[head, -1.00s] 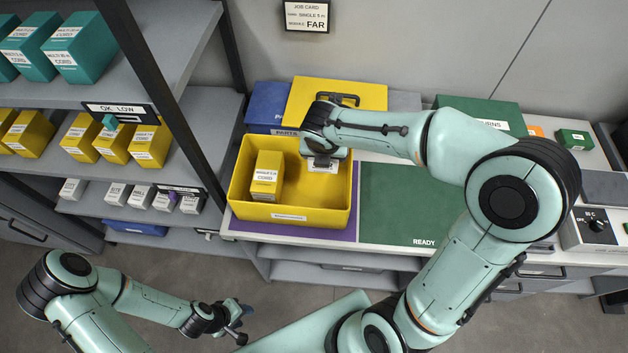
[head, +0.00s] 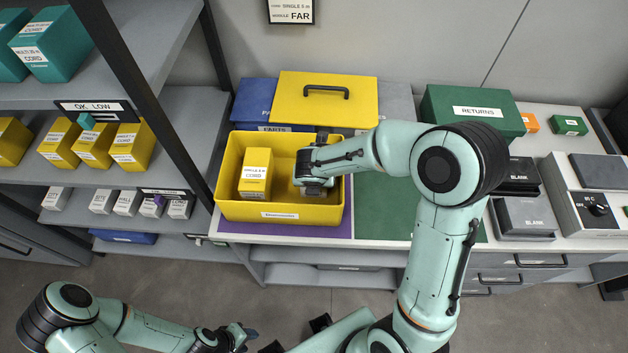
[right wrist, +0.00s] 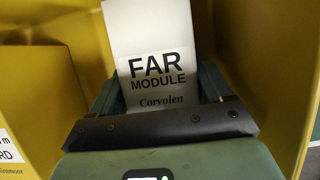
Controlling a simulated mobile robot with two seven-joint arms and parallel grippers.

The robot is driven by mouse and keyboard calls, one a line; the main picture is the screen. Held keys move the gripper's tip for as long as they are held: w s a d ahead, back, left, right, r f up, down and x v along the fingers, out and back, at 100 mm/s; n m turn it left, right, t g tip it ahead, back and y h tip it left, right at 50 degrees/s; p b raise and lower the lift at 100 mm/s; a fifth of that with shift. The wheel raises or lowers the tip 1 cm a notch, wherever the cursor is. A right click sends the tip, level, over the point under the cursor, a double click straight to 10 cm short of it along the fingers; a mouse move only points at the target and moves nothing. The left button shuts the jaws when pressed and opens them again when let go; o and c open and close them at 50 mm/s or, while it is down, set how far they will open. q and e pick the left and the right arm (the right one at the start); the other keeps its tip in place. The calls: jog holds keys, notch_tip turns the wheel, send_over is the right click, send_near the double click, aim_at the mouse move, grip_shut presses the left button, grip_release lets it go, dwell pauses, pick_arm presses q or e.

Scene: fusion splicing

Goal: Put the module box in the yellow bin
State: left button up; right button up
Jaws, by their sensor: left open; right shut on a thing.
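The yellow bin (head: 232,207) stands on the counter, with a yellow cord box (head: 256,172) upright in its left part. My right gripper (head: 315,188) reaches into the right part of the bin. In the right wrist view it is shut on the white module box (right wrist: 155,55), labelled "FAR MODULE Carvolen", between the bin's yellow walls (right wrist: 285,60). Whether the box touches the bin floor cannot be told. In the head view the box is mostly hidden by the gripper. My left gripper (head: 240,336) is open and empty, low in front of the counter.
A shelf rack (head: 180,110) with cord boxes stands on the left. A green returns box (head: 470,108) stands at the back. The green mat (head: 385,205) right of the bin looks bare.

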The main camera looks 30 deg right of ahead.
jog(key=shift+w, duration=0.2)
jog(key=o, duration=0.7)
jog(key=shift+f, duration=0.15)
jog(key=shift+c, duration=0.2)
jog(key=o, duration=0.3)
pick_arm(q)
jog(key=shift+w, duration=0.1)
pick_arm(e)
jog(key=shift+o, duration=0.2)
jog(key=shift+s, duration=0.1)
jog(key=shift+a+r, duration=0.1)
jog(key=shift+r, duration=0.5)
pick_arm(q)
jog(key=w+r+p, duration=0.2)
jog(key=w+r, duration=0.1)
jog(key=shift+w+r+p, duration=0.25)
jog(key=shift+r+p, duration=0.1)
pick_arm(e)
jog(key=v, duration=1.1)
jog(key=shift+r, duration=0.1)
